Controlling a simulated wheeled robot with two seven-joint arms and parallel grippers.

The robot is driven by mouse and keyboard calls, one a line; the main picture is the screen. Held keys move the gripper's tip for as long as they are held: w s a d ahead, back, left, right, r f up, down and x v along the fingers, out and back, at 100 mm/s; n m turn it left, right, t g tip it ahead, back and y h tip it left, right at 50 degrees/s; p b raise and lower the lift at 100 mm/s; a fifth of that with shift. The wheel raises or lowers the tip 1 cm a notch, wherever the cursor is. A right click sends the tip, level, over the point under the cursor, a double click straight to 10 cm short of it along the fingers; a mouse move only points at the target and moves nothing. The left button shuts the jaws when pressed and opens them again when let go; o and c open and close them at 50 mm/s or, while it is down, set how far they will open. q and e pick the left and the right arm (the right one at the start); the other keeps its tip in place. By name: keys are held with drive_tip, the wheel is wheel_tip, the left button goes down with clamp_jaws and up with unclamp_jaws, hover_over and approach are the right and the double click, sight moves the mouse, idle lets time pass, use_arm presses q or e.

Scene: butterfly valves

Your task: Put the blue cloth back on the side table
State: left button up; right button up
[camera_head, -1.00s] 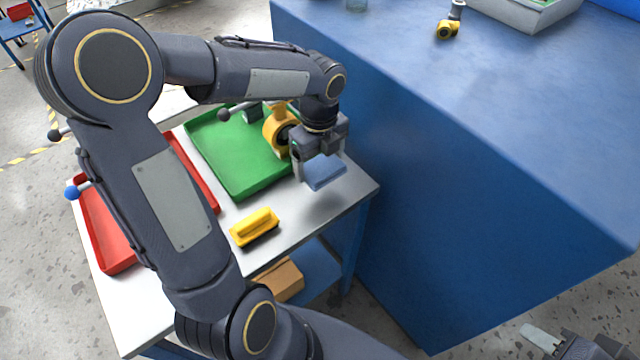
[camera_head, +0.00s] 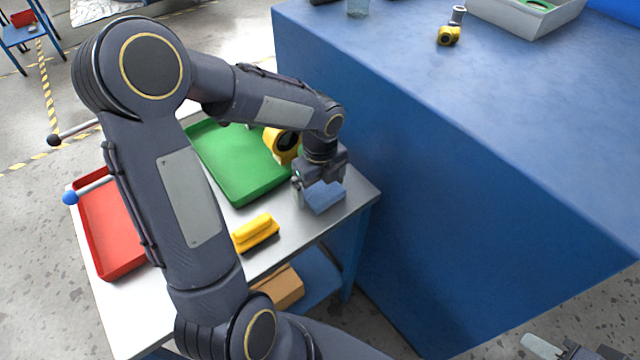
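The blue cloth (camera_head: 325,199) is a small folded pad at the right end of the side table (camera_head: 290,232). My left gripper (camera_head: 322,190) is directly over it, pointing down, with its fingers at the cloth's sides. The fingers look closed on the cloth, and its underside is at or very near the tabletop; I cannot tell if it touches. My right gripper (camera_head: 565,350) shows only partly at the bottom right corner, and its finger state is unclear.
A cardboard box (camera_head: 280,288) is on the lower shelf. The large blue workbench (camera_head: 470,170) stands close on the right.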

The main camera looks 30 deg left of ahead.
sight(320, 188)
use_arm(q)
drive_tip(key=shift+o, duration=0.3)
wheel_tip(320, 188, up, 12)
drive_tip(key=p, duration=0.2)
drive_tip(key=s+d+n+t+h, duration=0.2)
drive_tip(key=s+n, duration=0.6)
drive_tip(key=n, duration=0.4)
drive_tip(key=s+d+r+n+t+h, duration=0.1)
drive_tip(key=s+d+n+t, duration=0.1)
drive_tip(key=s+n, duration=0.7)
drive_tip(key=n+t, duration=0.1)
drive_tip(key=n, duration=0.2)
drive_tip(key=shift+d+t+h, duration=0.3)
drive_tip(key=shift+d+h, duration=0.1)
drive_tip(key=shift+s, duration=0.1)
